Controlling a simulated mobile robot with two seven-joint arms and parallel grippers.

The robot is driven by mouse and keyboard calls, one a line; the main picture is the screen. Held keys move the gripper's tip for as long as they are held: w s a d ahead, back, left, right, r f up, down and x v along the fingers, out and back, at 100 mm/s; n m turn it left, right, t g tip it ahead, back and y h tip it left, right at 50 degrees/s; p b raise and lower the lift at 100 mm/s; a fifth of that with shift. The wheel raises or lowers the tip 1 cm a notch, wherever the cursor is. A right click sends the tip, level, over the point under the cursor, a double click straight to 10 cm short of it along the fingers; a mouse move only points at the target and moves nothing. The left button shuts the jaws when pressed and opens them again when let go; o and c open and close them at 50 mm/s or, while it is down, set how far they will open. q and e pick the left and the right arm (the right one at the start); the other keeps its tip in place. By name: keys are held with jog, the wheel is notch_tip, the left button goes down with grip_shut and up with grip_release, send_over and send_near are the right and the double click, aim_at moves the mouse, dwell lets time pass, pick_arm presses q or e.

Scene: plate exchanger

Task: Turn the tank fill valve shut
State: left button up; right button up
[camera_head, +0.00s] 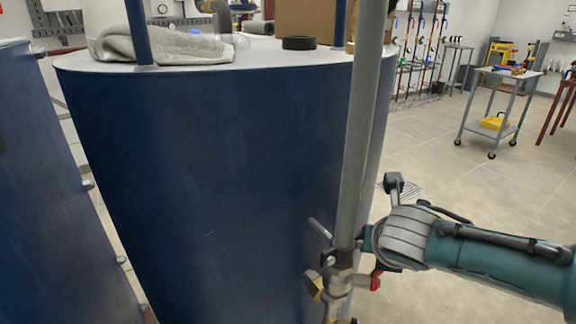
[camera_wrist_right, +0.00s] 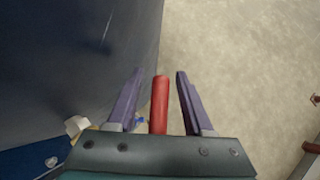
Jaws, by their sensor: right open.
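The tank fill valve's red handle (camera_wrist_right: 159,104) stands between the two purple fingers of my right gripper (camera_wrist_right: 160,73) in the wrist view. The fingers are open, with a gap on both sides of the handle. In the head view my right arm comes in from the right, and its hand is beside the lower end of a grey vertical pipe (camera_head: 360,130). Brass fittings (camera_head: 338,285) sit at the pipe's lower end, and a bit of red shows next to them. The pipe partly hides the fingers there. My left gripper is not in view.
A large blue tank (camera_head: 220,170) stands close behind the pipe. Another blue tank (camera_head: 50,190) is at the left edge. A grey cloth (camera_head: 165,45) and a black ring (camera_head: 299,43) lie on the tank top. A wheeled cart (camera_head: 500,75) stands far right; the floor before it is clear.

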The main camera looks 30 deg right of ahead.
jog(key=p+v, duration=0.5)
jog(key=v, duration=0.3)
jog(key=shift+s+a+r, duration=0.1)
jog(key=shift+s+r, duration=0.05)
jog(key=shift+r, duration=0.05)
jog(key=shift+s+a+r, duration=0.35)
jog(key=shift+s+r, duration=0.05)
